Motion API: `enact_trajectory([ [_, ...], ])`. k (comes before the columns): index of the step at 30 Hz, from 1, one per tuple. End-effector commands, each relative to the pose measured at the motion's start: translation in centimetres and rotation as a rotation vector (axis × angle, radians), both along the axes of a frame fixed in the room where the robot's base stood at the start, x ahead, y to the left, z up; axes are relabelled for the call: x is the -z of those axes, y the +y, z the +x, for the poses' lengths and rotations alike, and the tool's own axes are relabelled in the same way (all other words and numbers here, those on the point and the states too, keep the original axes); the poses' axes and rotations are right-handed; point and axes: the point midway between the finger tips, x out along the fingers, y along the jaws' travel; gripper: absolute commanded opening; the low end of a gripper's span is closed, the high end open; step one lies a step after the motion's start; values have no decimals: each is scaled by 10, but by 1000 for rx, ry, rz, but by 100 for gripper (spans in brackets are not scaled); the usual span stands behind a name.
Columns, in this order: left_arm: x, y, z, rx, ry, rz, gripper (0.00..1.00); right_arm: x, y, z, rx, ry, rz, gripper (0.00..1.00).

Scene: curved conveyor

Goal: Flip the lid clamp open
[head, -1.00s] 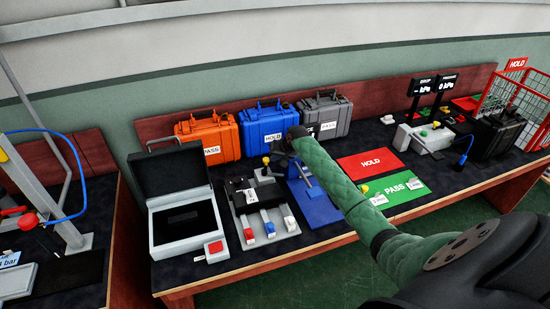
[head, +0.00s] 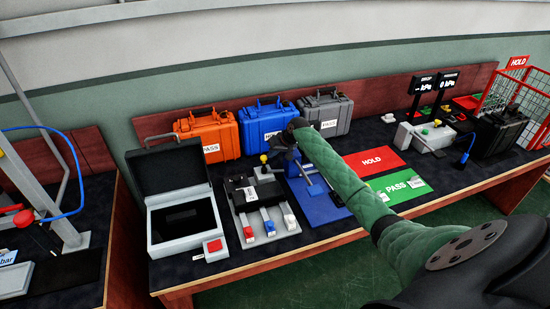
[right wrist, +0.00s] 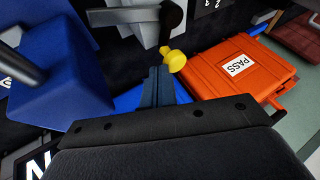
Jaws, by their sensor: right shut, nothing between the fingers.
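The clamp fixture (head: 238,226) is a grey plate with black blocks, left of centre on the bench in the head view. Which part is the lid clamp is not clear. My right gripper (head: 275,150) is at the back right of the fixture, beside the knob. In the right wrist view its fingers (right wrist: 157,75) are shut and empty, with their tips close to the knob; contact cannot be told. My left gripper is out of view.
A blue stand (head: 318,208) is right of the fixture, under my right arm. Orange (head: 213,122), blue (head: 252,145) and grey (head: 338,122) cases line the back. Red (head: 372,160) and green (head: 385,190) mats lie at right.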

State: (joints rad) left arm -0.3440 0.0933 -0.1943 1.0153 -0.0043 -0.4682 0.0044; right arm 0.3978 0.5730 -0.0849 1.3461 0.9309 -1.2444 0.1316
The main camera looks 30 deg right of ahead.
Motion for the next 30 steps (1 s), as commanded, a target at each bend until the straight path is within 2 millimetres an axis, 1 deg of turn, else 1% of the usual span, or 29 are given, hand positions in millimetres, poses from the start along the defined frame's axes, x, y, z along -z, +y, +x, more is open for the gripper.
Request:
enact_trajectory([
  [1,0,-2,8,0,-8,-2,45,3,0,3,-31,-1,-1,0],
  [3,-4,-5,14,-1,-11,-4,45,2,1,5,-77,1,0,0],
  [7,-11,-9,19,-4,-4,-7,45,1,4,8,-136,1,0,0],
  [14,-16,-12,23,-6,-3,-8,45,1,7,12,-132,0,0,0],
  [30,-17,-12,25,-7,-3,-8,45,0,7,13,-131,1,0,0],
])
